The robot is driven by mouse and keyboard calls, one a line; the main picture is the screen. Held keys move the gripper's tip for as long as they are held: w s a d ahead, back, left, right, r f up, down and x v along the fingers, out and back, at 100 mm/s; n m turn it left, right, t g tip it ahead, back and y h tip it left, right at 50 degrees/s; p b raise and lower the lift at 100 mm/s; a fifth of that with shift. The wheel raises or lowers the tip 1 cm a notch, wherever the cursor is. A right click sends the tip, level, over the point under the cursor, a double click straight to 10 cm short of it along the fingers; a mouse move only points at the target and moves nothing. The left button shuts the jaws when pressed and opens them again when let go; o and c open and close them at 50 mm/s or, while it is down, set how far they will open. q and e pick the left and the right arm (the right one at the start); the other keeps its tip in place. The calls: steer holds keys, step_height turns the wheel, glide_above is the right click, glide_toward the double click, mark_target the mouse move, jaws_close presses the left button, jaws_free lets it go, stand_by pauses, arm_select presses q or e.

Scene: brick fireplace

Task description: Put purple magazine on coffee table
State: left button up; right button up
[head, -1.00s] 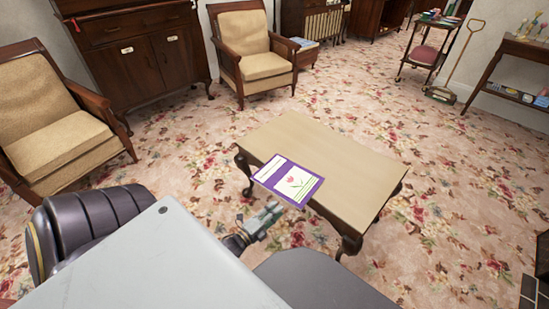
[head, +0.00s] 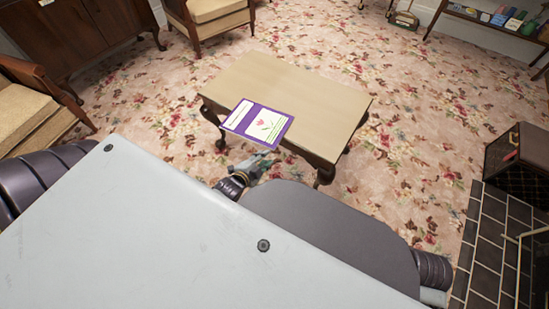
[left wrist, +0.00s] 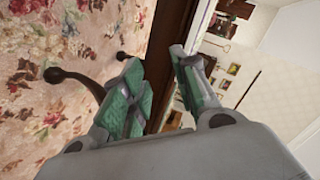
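The purple magazine (head: 257,124), with a pale cover and a red flower, lies on the coffee table (head: 310,85) at its near left side. Its near edge appears to reach past the table's near edge. My left gripper (head: 262,160) is just below the magazine's near edge in the head view. In the left wrist view my left gripper (left wrist: 158,60) has its green-padded fingers apart with nothing between them. The coffee table's dark wooden edge (left wrist: 174,60) and a curved leg (left wrist: 75,78) show beyond them. My right gripper is not in view.
Armchairs (head: 212,18) (head: 35,110) and a dark cabinet (head: 80,35) stand at the left and back. A dark box (head: 518,165) and dark hearth tiles (head: 495,240) are at the right. Flowered carpet (head: 410,120) is clear right of the table.

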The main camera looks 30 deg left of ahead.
arm_select(q)
steer(key=s+d+r+n+g, duration=0.3)
steer(key=s+d+n+g, duration=0.1)
steer(key=s+d+g, duration=0.1)
steer(key=s+d+r+n+g+h, duration=0.1)
steer(key=s+d+r+n+g, duration=0.3)
steer(key=s+d, duration=0.4)
steer(key=shift+s+n+g+h, duration=0.3)
steer(key=shift+s+n+g, duration=0.2)
steer(key=shift+n, duration=0.3)
steer(key=shift+r, duration=0.1)
